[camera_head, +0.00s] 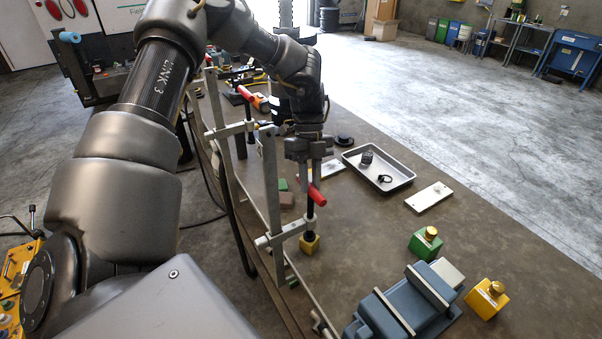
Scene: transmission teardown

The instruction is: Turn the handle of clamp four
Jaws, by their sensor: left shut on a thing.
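Two bar clamps stand along the bench's left edge. The nearer clamp (272,190) has a red handle (318,196) on a dark upright screw, which stands over a small yellow block (310,243). The farther clamp (221,125) also has a red handle (244,93). I see no numbers on them, so I cannot tell which is clamp four by label. My left gripper (311,176) points down over the nearer clamp's screw and is shut at its red handle. The fingers hide part of the handle, which slants down to the right. My right gripper is not in view.
A metal tray (407,176) holds small dark parts. A pale plate (428,197), a blue vise (400,306), a green block (425,245) and a yellow block (487,299) are on the bench to the right. The bench's middle right is mostly clear.

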